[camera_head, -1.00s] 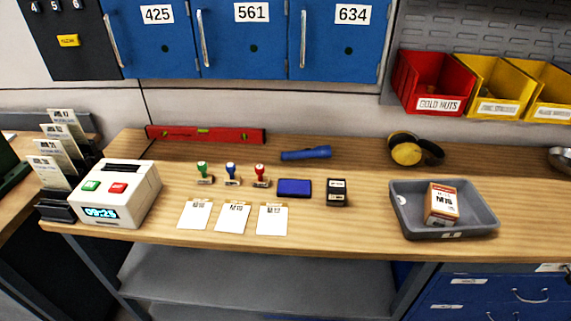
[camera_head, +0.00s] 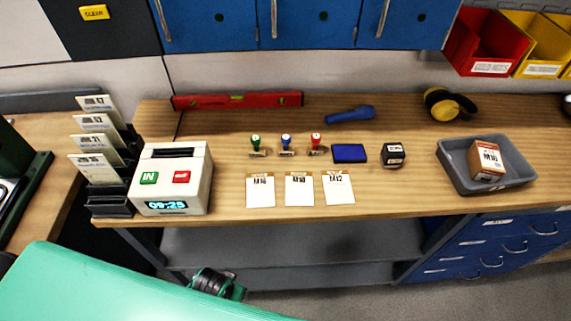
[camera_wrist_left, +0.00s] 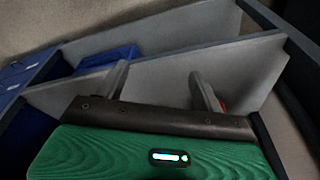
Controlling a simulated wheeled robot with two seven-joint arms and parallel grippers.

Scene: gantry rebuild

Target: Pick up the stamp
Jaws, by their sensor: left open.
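Three small handled stamps stand in a row on the wooden bench (camera_head: 420,200): a green stamp (camera_head: 256,146), a blue stamp (camera_head: 286,146) and a red stamp (camera_head: 317,144). To their right lie a blue ink pad (camera_head: 349,153) and a black block-shaped item (camera_head: 393,155), possibly another stamp. In the left wrist view my left gripper (camera_wrist_left: 162,88) has its two fingers apart with nothing between them. It points at grey shelf panels below the bench top, away from the stamps. My right gripper is out of view.
Three paper cards (camera_head: 299,190) lie before the stamps. A time clock (camera_head: 172,180) and card rack (camera_head: 105,150) stand left. A red level (camera_head: 237,100), blue flashlight (camera_head: 349,114), ear muffs (camera_head: 447,104) and grey tray (camera_head: 455,175) with a box (camera_head: 486,160) surround them.

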